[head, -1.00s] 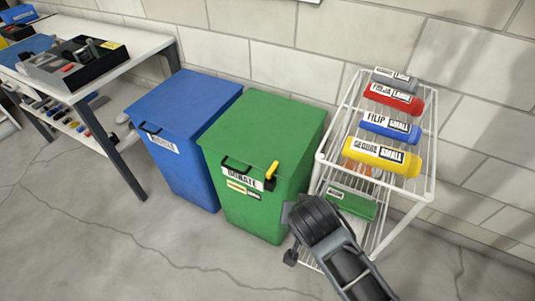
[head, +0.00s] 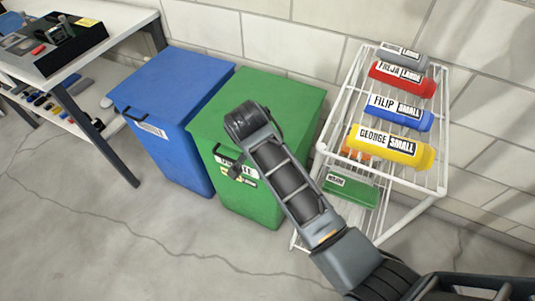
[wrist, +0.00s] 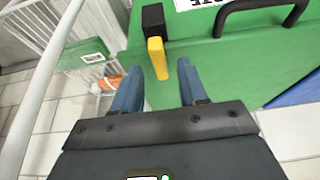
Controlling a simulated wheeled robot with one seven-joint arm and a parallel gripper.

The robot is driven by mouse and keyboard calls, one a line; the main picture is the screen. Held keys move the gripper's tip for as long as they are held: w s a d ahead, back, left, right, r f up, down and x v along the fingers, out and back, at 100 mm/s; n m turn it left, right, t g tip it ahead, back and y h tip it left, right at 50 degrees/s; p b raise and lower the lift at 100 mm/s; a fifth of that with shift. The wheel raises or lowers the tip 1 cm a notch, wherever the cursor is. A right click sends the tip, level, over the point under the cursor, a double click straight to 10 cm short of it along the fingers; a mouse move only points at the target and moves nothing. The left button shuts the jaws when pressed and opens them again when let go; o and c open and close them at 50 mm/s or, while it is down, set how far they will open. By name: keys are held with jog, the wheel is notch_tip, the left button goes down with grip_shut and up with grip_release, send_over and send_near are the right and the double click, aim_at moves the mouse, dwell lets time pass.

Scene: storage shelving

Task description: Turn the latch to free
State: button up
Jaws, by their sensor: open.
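The latch (wrist: 157,58) is a short yellow lever on a black mount, on the front of the green bin (head: 265,103). In the wrist view it points down between the tips of my two blue fingers. My gripper (wrist: 160,72) is open, with a gap on both sides of the lever; I cannot tell how deep the lever sits between them. In the head view my arm hides the latch, and my gripper (head: 236,168) shows only partly at the bin's front. The bin's lid is closed. A black handle (wrist: 262,10) is right of the latch in the wrist view.
A blue bin (head: 172,85) stands left of the green one. A white wire rack (head: 329,152) with labelled coloured rolls stands close on the right. A table (head: 120,33) with a black tray is at the far left. The floor in front is clear.

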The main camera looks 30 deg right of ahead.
jog(key=shift+x, duration=0.9)
grip_shut()
